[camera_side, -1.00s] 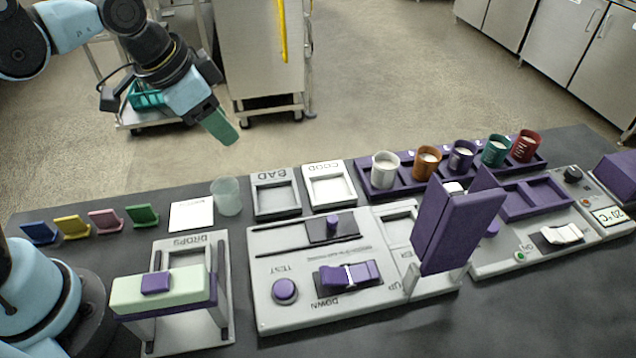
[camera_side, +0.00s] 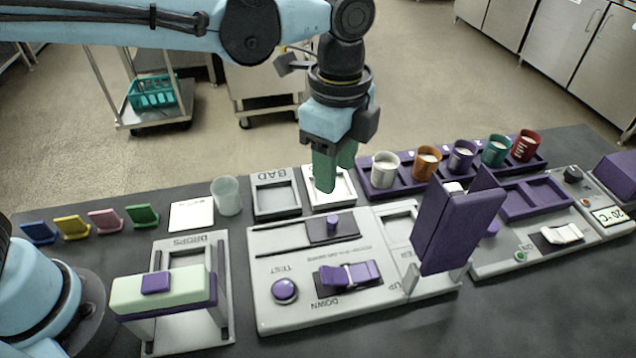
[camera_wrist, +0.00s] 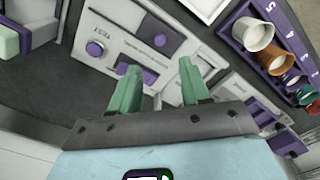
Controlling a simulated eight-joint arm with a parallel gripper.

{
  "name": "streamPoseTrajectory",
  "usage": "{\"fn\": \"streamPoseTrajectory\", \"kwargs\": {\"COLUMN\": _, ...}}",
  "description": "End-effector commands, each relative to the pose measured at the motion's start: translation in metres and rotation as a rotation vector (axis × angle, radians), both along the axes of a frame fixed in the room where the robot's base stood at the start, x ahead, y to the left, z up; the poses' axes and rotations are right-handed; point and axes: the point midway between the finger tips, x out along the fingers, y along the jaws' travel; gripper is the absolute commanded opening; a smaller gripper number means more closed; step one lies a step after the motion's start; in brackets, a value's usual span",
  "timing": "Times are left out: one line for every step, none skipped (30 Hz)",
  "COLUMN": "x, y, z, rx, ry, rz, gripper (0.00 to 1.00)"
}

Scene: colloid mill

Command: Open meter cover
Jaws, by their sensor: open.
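A tall purple panel (camera_side: 459,228), which looks like the meter cover, stands tilted upright on the right part of the grey control panel (camera_side: 275,318). It hides some of the panel and the station behind it. Lettering ending in "ER" shows beside it, partly hidden. My gripper (camera_side: 335,178) points down with green fingers apart and empty. It is in the air over the back of the panel, left of the purple panel and not touching it. In the wrist view my gripper (camera_wrist: 158,68) is open above the grey panel, with the purple rocker switch (camera_wrist: 140,76) between and below the fingers.
A purple rack (camera_side: 400,188) with several cups stands behind the panel at right. White trays (camera_side: 274,213) and a clear cup (camera_side: 227,196) stand at the back. A DROPS stand (camera_side: 225,335) is at left. A purple round button (camera_side: 285,291) is on the panel.

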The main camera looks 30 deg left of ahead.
Motion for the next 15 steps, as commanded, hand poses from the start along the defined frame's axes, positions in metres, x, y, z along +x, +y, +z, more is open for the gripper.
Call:
{"fn": "streamPoseTrajectory", "kwargs": {"x": 0.000, "y": 0.000, "z": -0.008, "rx": 0.000, "ry": -0.001, "rz": 0.001, "gripper": 0.47}}
{"fn": "streamPoseTrajectory", "kwargs": {"x": 0.000, "y": 0.000, "z": -0.012, "rx": 0.000, "ry": -0.001, "rz": 0.002, "gripper": 0.47}}
{"fn": "streamPoseTrajectory", "kwargs": {"x": 0.000, "y": 0.000, "z": -0.019, "rx": -0.001, "ry": -0.001, "rz": 0.002, "gripper": 0.47}}
{"fn": "streamPoseTrajectory", "kwargs": {"x": 0.000, "y": 0.000, "z": -0.024, "rx": -0.001, "ry": -0.001, "rz": 0.002, "gripper": 0.47}}
{"fn": "streamPoseTrajectory", "kwargs": {"x": 0.000, "y": 0.000, "z": -0.029, "rx": -0.001, "ry": -0.001, "rz": 0.003, "gripper": 0.47}}
{"fn": "streamPoseTrajectory", "kwargs": {"x": 0.000, "y": 0.001, "z": -0.036, "rx": -0.001, "ry": -0.002, "rz": 0.003, "gripper": 0.47}}
{"fn": "streamPoseTrajectory", "kwargs": {"x": 0.000, "y": 0.000, "z": -0.041, "rx": -0.001, "ry": -0.002, "rz": 0.003, "gripper": 0.47}}
{"fn": "streamPoseTrajectory", "kwargs": {"x": 0.000, "y": 0.000, "z": -0.046, "rx": -0.001, "ry": -0.002, "rz": 0.003, "gripper": 0.47}}
{"fn": "streamPoseTrajectory", "kwargs": {"x": 0.000, "y": 0.000, "z": -0.053, "rx": -0.001, "ry": -0.002, "rz": 0.003, "gripper": 0.47}}
{"fn": "streamPoseTrajectory", "kwargs": {"x": 0.000, "y": 0.001, "z": -0.058, "rx": -0.001, "ry": -0.002, "rz": 0.004, "gripper": 0.47}}
{"fn": "streamPoseTrajectory", "kwargs": {"x": 0.000, "y": 0.001, "z": -0.063, "rx": -0.001, "ry": -0.002, "rz": 0.004, "gripper": 0.47}}
{"fn": "streamPoseTrajectory", "kwargs": {"x": 0.000, "y": 0.000, "z": -0.069, "rx": -0.001, "ry": -0.002, "rz": 0.004, "gripper": 0.47}}
{"fn": "streamPoseTrajectory", "kwargs": {"x": 0.000, "y": 0.000, "z": -0.074, "rx": -0.001, "ry": -0.002, "rz": 0.004, "gripper": 0.47}}
{"fn": "streamPoseTrajectory", "kwargs": {"x": 0.000, "y": 0.000, "z": -0.078, "rx": -0.001, "ry": -0.002, "rz": 0.004, "gripper": 0.47}}
{"fn": "streamPoseTrajectory", "kwargs": {"x": 0.000, "y": 0.001, "z": -0.083, "rx": -0.001, "ry": -0.003, "rz": 0.004, "gripper": 0.47}}
